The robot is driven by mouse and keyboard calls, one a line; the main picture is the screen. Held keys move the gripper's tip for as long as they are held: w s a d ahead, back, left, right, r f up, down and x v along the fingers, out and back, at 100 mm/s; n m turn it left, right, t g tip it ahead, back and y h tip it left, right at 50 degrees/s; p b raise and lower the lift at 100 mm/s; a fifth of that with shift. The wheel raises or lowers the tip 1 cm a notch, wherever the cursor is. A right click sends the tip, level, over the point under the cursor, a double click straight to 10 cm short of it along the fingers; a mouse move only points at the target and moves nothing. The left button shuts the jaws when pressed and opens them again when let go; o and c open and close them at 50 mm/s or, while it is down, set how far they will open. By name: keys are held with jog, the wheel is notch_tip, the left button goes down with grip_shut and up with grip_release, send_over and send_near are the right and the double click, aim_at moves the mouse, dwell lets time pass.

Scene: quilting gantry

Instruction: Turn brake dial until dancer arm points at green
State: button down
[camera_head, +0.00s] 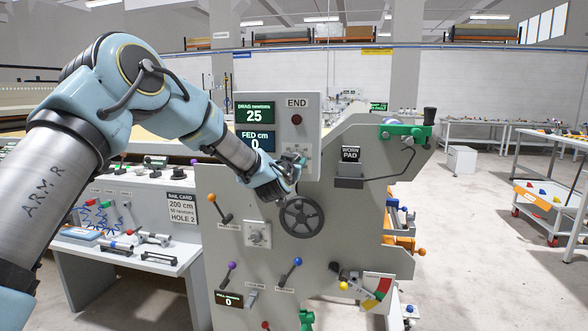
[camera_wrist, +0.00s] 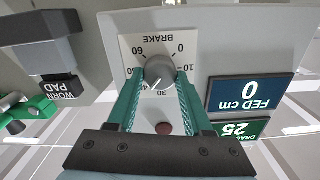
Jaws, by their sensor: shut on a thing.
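The grey brake dial (camera_wrist: 158,70) sits on a white BRAKE plate (camera_wrist: 134,42), seen upside down in the wrist view. Its white mark points near the 30. My gripper (camera_wrist: 160,80) has its two teal fingers on either side of the dial, closed on it. In the head view my gripper (camera_head: 294,171) reaches the panel and largely hides the dial. The coloured gauge (camera_head: 378,289) with red, yellow and green bands is low on the machine's right side. The dark dancer arm (camera_head: 347,275) is beside it; which band it points at is too small to tell.
The display (camera_head: 254,113) reads drag 25 newtons and fed 0 cm. A rail card (camera_head: 181,208) reads 200 cm, 50 newtons, hole 2. A black handwheel (camera_head: 301,217) is just below my gripper. Levers stick out lower down.

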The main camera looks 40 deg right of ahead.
jog(key=shift+m+b, duration=1.3)
jog(key=shift+m, duration=0.4)
jog(key=shift+c, duration=1.5)
grip_release()
jog(key=b+v, duration=0.3)
jog(key=v, duration=0.7)
jog(key=shift+s+a+b, duration=0.2)
jog(key=shift+a+b, duration=0.15)
jog(key=shift+b, duration=0.05)
jog(key=shift+f, duration=0.1)
